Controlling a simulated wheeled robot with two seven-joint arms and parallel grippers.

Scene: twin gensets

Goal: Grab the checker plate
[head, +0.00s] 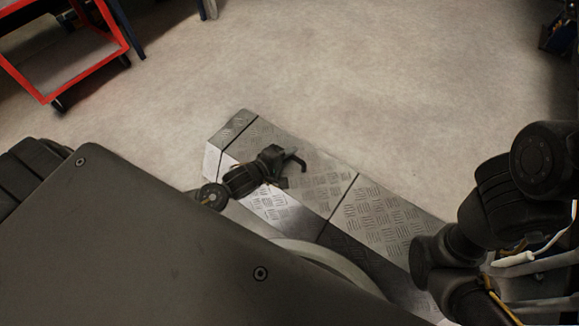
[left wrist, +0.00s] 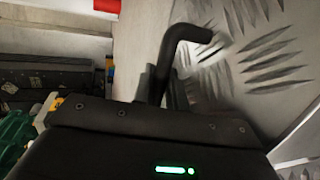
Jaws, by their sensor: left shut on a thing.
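The grey metal checker plate (head: 325,179) with raised tread marks lies over a low step or cover below me in the head view, between two dark seams. It also shows close up in the left wrist view (left wrist: 265,62). My left gripper (head: 289,168) is low over the plate. A black bent rod (left wrist: 183,40) rises from its jaws and hooks to the right in the left wrist view. The jaws are shut on this rod; I cannot tell whether it is fixed to the plate. The fingertips are mostly hidden. My right gripper does not show.
More checker plates lie on both sides, one at the far left end (head: 232,130) and one at the right (head: 385,222). A red-framed cart (head: 95,72) stands at the upper left. The concrete floor (head: 330,75) beyond the plates is clear.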

